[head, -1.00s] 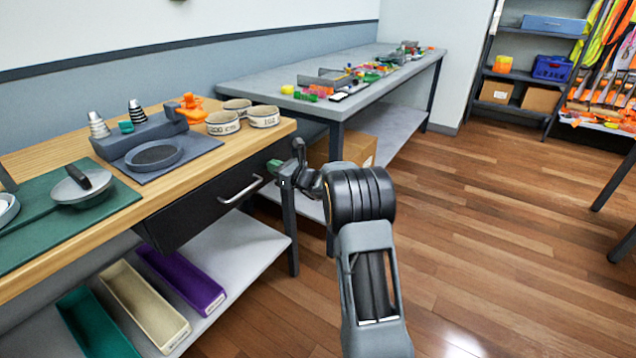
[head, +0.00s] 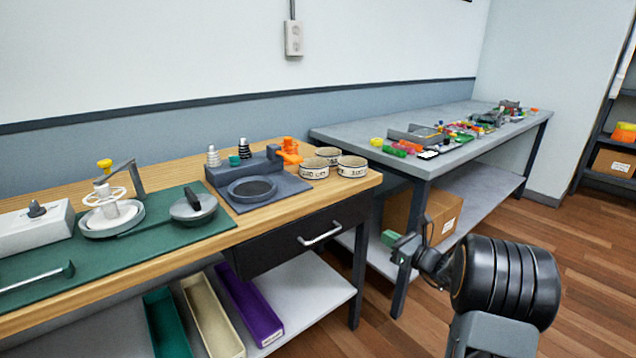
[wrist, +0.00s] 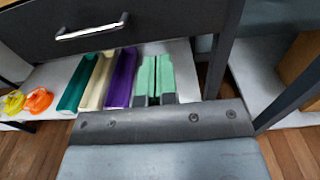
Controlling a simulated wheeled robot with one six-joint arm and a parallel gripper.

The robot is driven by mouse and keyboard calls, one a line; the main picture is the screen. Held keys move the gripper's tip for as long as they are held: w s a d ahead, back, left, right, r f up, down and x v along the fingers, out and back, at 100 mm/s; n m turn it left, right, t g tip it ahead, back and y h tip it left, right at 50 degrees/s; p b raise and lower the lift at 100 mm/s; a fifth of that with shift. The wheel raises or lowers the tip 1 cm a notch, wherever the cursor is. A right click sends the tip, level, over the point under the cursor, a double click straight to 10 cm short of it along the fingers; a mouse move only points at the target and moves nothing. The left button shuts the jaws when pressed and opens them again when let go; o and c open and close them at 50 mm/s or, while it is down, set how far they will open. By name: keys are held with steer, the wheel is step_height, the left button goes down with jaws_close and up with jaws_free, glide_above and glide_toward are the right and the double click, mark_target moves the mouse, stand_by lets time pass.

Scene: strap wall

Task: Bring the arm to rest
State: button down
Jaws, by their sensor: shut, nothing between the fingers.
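The fingers are seen against the bench's lower shelf, to the right of the purple bin (wrist: 121,80). My arm reaches up from the lower right of the head view.
A black drawer (head: 300,235) with a metal handle sits under the bench top. Purple (head: 250,305), cream and green bins lie on the lower shelf. A grey table (head: 440,157) with small parts stands behind, a cardboard box (head: 437,218) beneath it. Wooden floor (head: 575,262) is open at right.

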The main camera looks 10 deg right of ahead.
steer(key=s+a+r+n+g+y+p, duration=0.1)
steer(key=s+a+r+n+g+p, duration=0.9)
steer(key=s+a+r+n+p, duration=0.45)
steer(key=s+r+n+g+h+p, duration=0.1)
steer(key=s+r+n+h+p, duration=0.8)
steer(key=s+r+n+p, duration=0.3)
steer(key=n, duration=0.3)
steer(key=shift+s+d+r+g+h+p, duration=0.15)
steer(key=shift+s+r+g+h+p, duration=0.15)
steer(key=shift+s+r+g+p, duration=0.1)
